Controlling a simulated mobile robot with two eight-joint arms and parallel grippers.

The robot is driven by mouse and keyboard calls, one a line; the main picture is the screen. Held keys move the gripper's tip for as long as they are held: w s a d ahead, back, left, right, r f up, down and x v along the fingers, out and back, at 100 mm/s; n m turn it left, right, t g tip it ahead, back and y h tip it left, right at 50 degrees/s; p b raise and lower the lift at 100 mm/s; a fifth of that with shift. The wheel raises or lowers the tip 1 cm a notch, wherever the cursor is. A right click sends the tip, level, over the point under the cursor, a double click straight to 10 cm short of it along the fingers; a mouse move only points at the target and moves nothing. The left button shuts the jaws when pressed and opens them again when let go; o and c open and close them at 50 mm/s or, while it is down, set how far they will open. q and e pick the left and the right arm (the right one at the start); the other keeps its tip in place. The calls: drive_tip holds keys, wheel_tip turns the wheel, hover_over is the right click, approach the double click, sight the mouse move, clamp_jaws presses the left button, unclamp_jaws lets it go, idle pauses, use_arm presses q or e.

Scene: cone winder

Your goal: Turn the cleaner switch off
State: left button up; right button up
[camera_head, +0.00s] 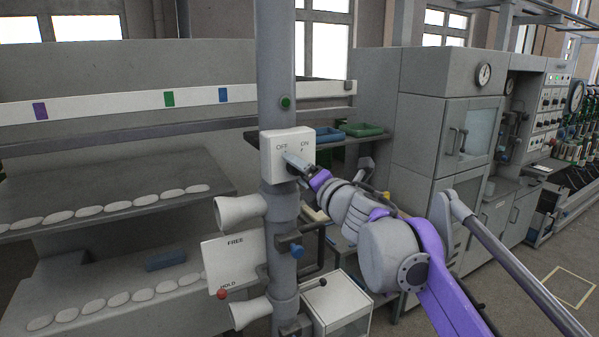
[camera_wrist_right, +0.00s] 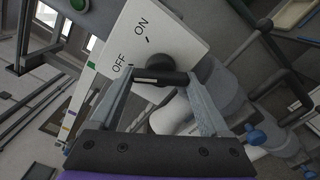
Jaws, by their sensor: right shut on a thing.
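The cleaner switch is a white box (camera_head: 275,147) on the grey column, marked OFF at the left and ON at the right. The box also shows tilted in the right wrist view (camera_wrist_right: 180,35), with a dark round knob (camera_wrist_right: 172,62) and a dark bar handle across it. My right gripper (camera_head: 293,162) is at the front of the box, its fingers (camera_wrist_right: 158,84) shut on the bar handle from both ends. In the wrist view the handle's left end lies nearer OFF than ON; its exact setting is hard to tell. The gripper hides the knob in the head view. My left gripper is out of view.
A green button (camera_head: 286,102) sits above the box. Below are white funnels (camera_head: 238,210), a FREE/HOLD plate (camera_head: 232,262) and a blue knob (camera_head: 296,251). Shelves with white pieces (camera_head: 100,208) stand left. Grey cabinets (camera_head: 425,130) and open floor lie right.

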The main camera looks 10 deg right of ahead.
drive_tip(key=o, duration=1.2)
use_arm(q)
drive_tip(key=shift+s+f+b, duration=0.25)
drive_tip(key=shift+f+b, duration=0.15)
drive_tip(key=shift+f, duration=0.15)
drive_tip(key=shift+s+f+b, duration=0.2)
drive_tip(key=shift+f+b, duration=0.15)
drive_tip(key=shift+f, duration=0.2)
use_arm(e)
drive_tip(key=shift+v, duration=5.4)
